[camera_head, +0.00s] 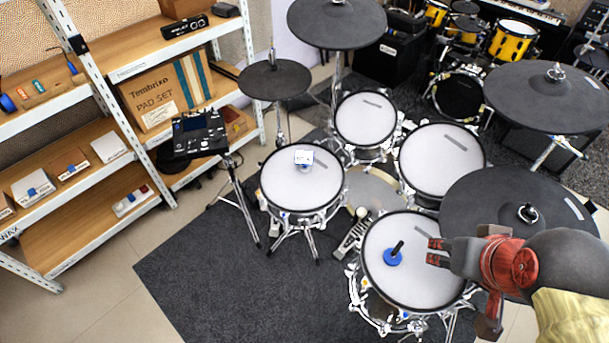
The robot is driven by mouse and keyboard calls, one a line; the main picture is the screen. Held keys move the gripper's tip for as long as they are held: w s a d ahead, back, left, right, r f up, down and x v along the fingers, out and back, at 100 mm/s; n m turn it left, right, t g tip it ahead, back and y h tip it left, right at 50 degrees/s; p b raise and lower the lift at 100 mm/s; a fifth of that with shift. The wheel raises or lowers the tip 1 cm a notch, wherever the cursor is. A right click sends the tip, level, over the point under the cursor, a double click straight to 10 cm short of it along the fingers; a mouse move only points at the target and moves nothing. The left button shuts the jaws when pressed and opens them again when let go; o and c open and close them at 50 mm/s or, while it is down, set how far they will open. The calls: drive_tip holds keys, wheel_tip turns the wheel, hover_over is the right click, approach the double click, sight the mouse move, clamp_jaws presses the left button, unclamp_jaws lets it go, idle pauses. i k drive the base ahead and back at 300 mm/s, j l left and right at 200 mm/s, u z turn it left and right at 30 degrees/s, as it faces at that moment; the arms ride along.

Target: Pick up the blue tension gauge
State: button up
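A blue round gauge (393,257) with a short black stem stands on the white head of the front drum (420,290). This looks like the blue tension gauge. My gripper (434,252) is just to the right of it, reaching in from the right. Its two red-tipped fingers point left with a gap between them, and nothing shows in that gap. The gripper looks apart from the gauge. Its exact height above the drum head is hard to tell from this view.
A dark cymbal pad (480,205) lies close behind my gripper. More drums and cymbals stand around. Shelves (110,187) with boxes line the left side. Dark carpet (215,290) is clear at front left.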

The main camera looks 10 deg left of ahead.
sight(303, 158)
drive_tip(key=i+j+z, duration=0.1)
drive_tip(key=j, duration=0.45)
drive_tip(key=i+j+z, duration=0.1)
drive_tip(key=i+j, duration=0.15)
drive_tip(key=j, duration=0.35)
drive_tip(key=i+j+z, duration=0.1)
drive_tip(key=j, duration=0.5)
drive_tip(key=i+j+z, duration=0.1)
drive_tip(key=j, duration=0.5)
drive_tip(key=i+j+z, duration=0.1)
drive_tip(key=j, duration=0.55)
drive_tip(key=i+j+z, duration=0.1)
drive_tip(key=j, duration=0.5)
drive_tip(key=i, duration=0.1)
